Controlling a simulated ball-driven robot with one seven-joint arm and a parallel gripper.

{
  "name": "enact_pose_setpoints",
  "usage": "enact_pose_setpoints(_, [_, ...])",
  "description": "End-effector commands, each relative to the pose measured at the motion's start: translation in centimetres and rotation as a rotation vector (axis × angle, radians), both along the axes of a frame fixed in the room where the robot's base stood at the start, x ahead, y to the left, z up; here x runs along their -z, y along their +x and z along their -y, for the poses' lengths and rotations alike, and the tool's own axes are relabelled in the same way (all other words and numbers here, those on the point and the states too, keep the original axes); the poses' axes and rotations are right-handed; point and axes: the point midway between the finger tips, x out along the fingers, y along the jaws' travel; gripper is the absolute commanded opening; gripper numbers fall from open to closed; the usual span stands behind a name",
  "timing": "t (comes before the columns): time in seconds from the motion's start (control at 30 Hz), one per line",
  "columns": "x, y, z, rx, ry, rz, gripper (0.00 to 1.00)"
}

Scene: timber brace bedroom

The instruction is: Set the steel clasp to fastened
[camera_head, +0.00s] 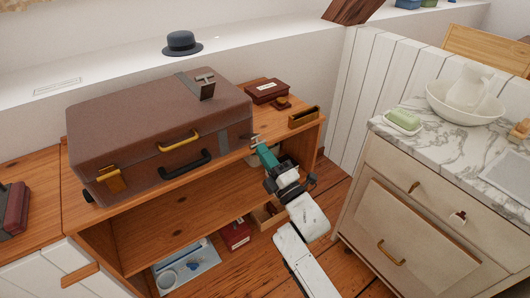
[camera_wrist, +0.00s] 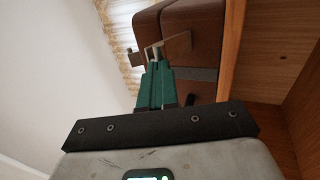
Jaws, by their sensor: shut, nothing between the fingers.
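A closed brown suitcase (camera_head: 150,120) lies on the wooden bench. A grey steel plate with a T-shaped piece (camera_head: 203,85) rests on its lid near the far right; whether it is the clasp's flap I cannot tell. A small metal fitting (camera_head: 255,141) shows by the suitcase's front right corner. My gripper (camera_head: 265,155) is just in front of that fitting, its green fingers shut and empty. In the wrist view, the green fingertips (camera_wrist: 158,68) point at a thin metal piece (camera_wrist: 176,46) beside the suitcase (camera_wrist: 200,22). Contact cannot be told.
A brass clasp (camera_head: 111,179), brass handle (camera_head: 178,142) and black handle (camera_head: 187,163) are on the suitcase front. A marble-topped cabinet (camera_head: 415,150) stands at the right.

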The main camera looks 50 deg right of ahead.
Motion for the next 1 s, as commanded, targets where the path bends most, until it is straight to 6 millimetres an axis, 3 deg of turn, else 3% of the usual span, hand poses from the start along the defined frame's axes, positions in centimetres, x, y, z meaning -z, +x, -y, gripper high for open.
enact_pose_setpoints(1.0, [-4.7,1.0,0.2,-0.001,0.096,-0.368,0.0])
